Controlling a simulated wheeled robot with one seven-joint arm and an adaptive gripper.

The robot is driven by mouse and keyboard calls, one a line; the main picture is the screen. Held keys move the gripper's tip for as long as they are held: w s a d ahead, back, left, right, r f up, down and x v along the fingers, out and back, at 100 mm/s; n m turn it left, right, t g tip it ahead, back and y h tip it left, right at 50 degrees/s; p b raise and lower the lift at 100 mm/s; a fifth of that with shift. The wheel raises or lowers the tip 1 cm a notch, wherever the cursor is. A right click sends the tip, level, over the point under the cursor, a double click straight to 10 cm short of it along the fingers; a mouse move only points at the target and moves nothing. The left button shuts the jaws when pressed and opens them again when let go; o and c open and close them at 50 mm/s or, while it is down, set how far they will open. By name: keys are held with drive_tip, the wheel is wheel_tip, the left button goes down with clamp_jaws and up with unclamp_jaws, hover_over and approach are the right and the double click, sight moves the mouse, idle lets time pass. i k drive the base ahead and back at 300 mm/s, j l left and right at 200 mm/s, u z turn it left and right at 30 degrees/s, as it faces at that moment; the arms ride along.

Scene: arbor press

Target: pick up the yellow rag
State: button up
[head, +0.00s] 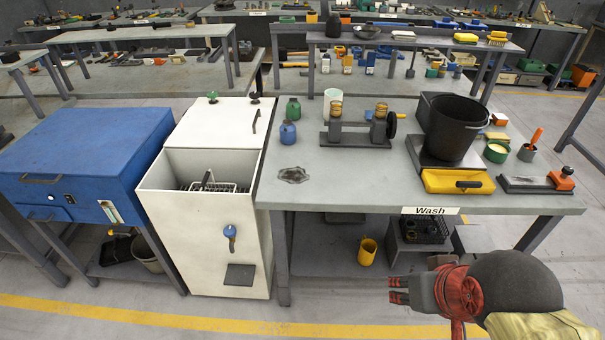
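I cannot make out a thing that is plainly a yellow rag. A flat yellow thing (497,136) lies at the right rear of the wash table, partly hidden behind the black bucket. A bright yellow block-like thing with a dark handle (458,181) sits at the table's front edge, before the bucket. My gripper (398,290) is at lower right, in front of the table and below its top. It points left, its dark fingers apart with nothing seen between them.
The wash table (330,185) carries a black bucket (452,127), a metal fixture (358,130) and small jars. A white washer (212,190) and blue cabinet (85,160) stand left. A yellow mug (367,251) is under the table. The floor in front is clear.

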sight(490, 135)
drive_tip(key=i+l, duration=0.3)
drive_tip(key=l, duration=0.15)
drive_tip(key=i+l, duration=0.25)
drive_tip(key=l, duration=0.2)
drive_tip(key=i+l, duration=0.3)
drive_tip(key=l, duration=0.15)
drive_tip(key=i+l, duration=0.25)
drive_tip(key=l, duration=0.2)
drive_tip(key=i+l, duration=0.3)
drive_tip(key=l, duration=0.15)
drive_tip(key=i+l, duration=0.3)
drive_tip(key=l, duration=0.15)
